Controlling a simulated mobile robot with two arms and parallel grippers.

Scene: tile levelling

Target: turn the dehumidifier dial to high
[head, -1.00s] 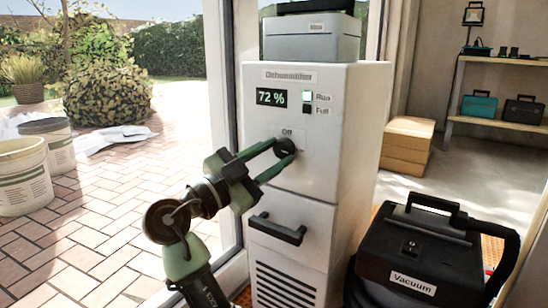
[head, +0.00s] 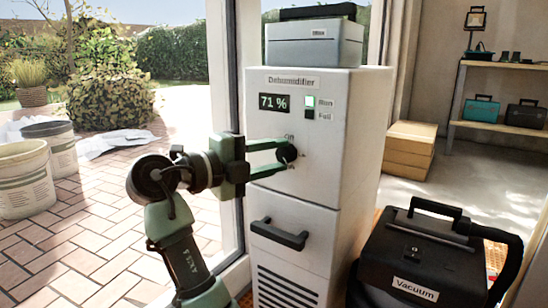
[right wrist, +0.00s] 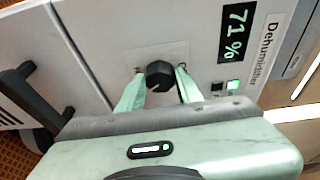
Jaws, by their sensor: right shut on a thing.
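The white dehumidifier (head: 330,150) stands upright in the middle of the head view. Its display (head: 273,102) reads 71 % and the light beside "Run" is lit green. The black dial (head: 287,153) sits on the front below the display, under an "Off" label; other dial marks are too small to read. My right gripper (head: 280,154) reaches it from the left and is shut on the dial. The right wrist view shows the dial (right wrist: 159,75) between the two green fingers. My left gripper is not in view.
A black handle (head: 279,234) juts from the dehumidifier's front below the dial. A grey box (head: 315,44) rests on top. A black vacuum (head: 425,255) stands close on the right. Buckets (head: 25,180) stand on the paving at left.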

